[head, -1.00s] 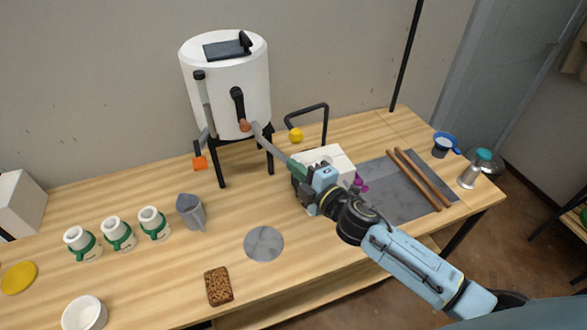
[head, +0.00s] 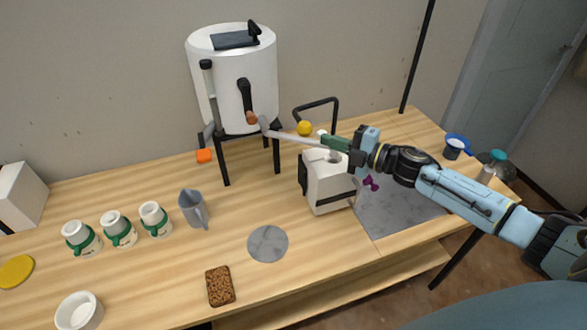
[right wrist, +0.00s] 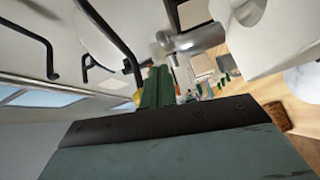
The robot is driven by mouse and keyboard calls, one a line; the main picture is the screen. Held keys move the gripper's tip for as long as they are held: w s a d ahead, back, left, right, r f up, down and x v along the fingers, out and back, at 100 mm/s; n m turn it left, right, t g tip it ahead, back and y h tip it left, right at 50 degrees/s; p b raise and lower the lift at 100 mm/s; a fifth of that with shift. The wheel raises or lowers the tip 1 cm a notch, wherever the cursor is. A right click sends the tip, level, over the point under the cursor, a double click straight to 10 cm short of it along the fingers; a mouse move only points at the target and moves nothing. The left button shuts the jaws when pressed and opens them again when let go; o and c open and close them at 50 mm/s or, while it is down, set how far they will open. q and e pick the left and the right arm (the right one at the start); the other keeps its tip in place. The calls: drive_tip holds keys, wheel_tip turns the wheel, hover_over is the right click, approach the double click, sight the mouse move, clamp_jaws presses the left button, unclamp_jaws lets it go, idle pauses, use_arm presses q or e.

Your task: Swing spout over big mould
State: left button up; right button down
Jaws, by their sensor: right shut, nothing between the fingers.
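The spout (head: 290,136) is a thin grey tube on the front of a white tank (head: 230,80). It points right, towards the space above the back of the big mould (head: 328,190), a white block with black bands and a hole in its top. My right gripper (head: 328,142) is shut and empty, with its green fingers at the spout's outer end. Whether they touch it I cannot tell. In the right wrist view the shut green fingers (right wrist: 158,88) show below a grey metal tube. My left gripper is not in view.
Several small white moulds with green bands (head: 118,229) stand at the left. A yellow ball (head: 305,128) and a black hoop (head: 318,102) are behind the mould.

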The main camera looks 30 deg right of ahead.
drive_tip(key=shift+w+d+b, duration=0.3)
drive_tip(key=shift+w+d, duration=0.3)
drive_tip(key=shift+d, duration=0.2)
drive_tip(key=shift+d+r, duration=0.1)
